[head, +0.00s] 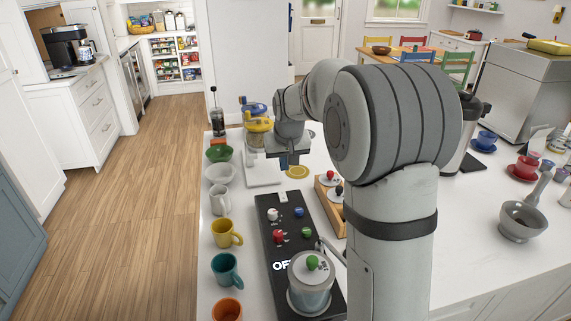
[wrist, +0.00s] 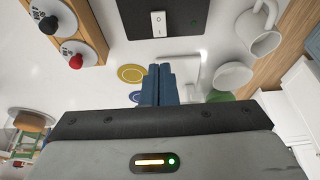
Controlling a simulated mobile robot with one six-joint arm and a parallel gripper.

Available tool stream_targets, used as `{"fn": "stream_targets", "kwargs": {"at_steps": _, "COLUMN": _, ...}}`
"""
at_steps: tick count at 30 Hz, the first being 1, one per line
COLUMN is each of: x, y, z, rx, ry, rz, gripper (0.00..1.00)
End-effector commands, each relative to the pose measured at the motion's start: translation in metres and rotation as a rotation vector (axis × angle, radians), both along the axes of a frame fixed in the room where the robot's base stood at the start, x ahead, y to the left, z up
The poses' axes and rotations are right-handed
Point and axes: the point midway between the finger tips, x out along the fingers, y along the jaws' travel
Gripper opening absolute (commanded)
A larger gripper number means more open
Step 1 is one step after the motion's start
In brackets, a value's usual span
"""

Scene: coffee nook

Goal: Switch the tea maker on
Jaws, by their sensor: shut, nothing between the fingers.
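The tea maker is a long black panel (head: 268,250) on the white counter, with a lidded silver pot (head: 309,285) with a green knob at its near end. Light letters "OF" show beside the pot, which hides the rest. White, blue, red and green knobs stand on the panel. A small white rocker switch (head: 283,197) is at its far end; it also shows at the top of the wrist view (wrist: 158,24). My gripper (head: 290,160) is shut and empty, with blue fingers (wrist: 155,82) pointing down. It is above the counter beyond the panel's far end, apart from the switch.
A wooden rack (head: 324,196) with knobbed lids stands right of the panel. Cups, including a yellow mug (head: 226,233) and a teal mug (head: 226,270), line the left counter edge. A yellow disc (head: 297,172) lies near my gripper.

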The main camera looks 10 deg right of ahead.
Motion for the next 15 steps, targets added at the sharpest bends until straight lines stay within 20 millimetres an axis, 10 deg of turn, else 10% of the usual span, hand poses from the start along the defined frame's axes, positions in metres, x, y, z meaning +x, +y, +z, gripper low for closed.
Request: {"fn": "stream_targets", "kwargs": {"at_steps": 15, "x": 0.028, "y": 0.0, "z": -0.093, "rx": 0.0, "ry": 0.004, "rz": 0.0, "gripper": 0.0}}
